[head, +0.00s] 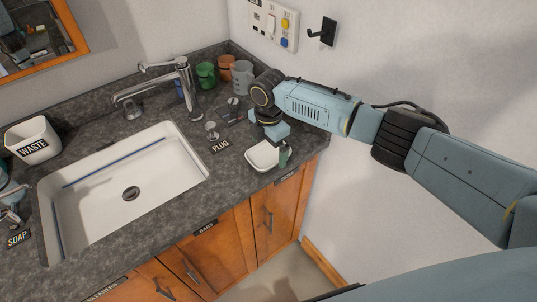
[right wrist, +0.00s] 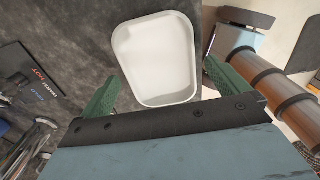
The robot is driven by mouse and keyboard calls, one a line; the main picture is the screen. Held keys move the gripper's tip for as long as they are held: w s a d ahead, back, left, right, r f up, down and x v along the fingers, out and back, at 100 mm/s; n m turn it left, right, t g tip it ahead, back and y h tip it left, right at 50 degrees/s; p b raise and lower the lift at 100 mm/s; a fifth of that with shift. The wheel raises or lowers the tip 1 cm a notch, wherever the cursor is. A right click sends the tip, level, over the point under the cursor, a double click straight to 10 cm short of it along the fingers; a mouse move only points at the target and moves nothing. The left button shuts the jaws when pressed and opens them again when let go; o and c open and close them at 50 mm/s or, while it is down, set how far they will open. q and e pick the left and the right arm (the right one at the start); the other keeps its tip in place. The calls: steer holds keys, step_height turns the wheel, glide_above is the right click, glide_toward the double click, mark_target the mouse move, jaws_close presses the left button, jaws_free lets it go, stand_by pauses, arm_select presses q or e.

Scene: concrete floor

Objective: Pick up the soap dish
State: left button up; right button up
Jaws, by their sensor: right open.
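The soap dish (head: 262,157) is a shallow white rounded dish on the grey countertop, right of the sink, close to the counter's front edge. It also shows in the right wrist view (right wrist: 156,55), where its near end lies between my two green fingers. My right gripper (head: 276,148) is open, pointing down at the dish, with one green finger visible at the dish's right side. In the right wrist view (right wrist: 160,88) the fingers stand on either side, and I see no grip on the dish. My left gripper is not in view.
A white sink (head: 92,222) with a chrome faucet (head: 184,84) is to the left. Green (head: 206,76), brown (head: 226,67) and grey (head: 242,78) cups stand behind my right gripper. A PLUG label (head: 220,146) lies left of the dish. The wall is close on the right.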

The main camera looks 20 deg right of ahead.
steer(key=shift+f, duration=0.85)
steer(key=shift+c, duration=0.4)
steer(key=c, duration=0.8)
steer(key=shift+c, duration=0.2)
steer(key=shift+r, duration=0.15)
